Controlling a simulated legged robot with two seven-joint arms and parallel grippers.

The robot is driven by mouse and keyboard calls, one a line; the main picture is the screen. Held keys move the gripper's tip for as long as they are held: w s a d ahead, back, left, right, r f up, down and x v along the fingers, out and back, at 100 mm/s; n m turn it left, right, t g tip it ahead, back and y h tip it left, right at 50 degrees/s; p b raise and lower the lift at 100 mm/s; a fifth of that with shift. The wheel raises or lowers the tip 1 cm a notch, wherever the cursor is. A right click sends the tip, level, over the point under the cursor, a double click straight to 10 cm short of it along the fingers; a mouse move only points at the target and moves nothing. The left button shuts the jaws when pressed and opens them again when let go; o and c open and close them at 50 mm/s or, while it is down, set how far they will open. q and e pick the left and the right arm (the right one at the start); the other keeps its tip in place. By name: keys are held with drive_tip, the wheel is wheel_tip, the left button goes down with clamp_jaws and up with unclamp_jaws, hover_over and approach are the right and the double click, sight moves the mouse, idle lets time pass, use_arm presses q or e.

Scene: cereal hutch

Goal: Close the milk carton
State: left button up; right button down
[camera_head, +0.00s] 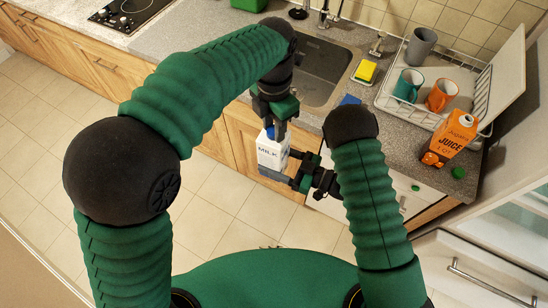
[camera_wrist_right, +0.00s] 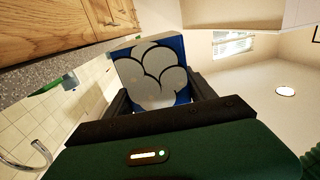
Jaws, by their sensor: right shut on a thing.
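The milk carton (camera_head: 272,153), white with a blue top and the word MILK, is held upright in front of the counter in the head view. My right gripper (camera_head: 287,168) is shut on its lower body. In the right wrist view the carton (camera_wrist_right: 158,78) shows a blue face with a white cloud shape between the dark fingers of my right gripper (camera_wrist_right: 160,100). My left gripper (camera_head: 275,128) points down at the carton's top and partly covers it. Its finger gap and the state of the cap or opening are not clear.
A sink (camera_head: 312,72) lies behind the arms. A yellow sponge (camera_head: 366,71) sits beside it. A dish rack (camera_head: 388,98) holds several mugs. An orange juice carton (camera_head: 455,138) stands on the counter at right, with a green cap (camera_head: 458,172) near it.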

use_arm(q)
clamp_jaws()
drive_tip(key=shift+w, duration=0.1)
drive_tip(key=shift+a, duration=0.1)
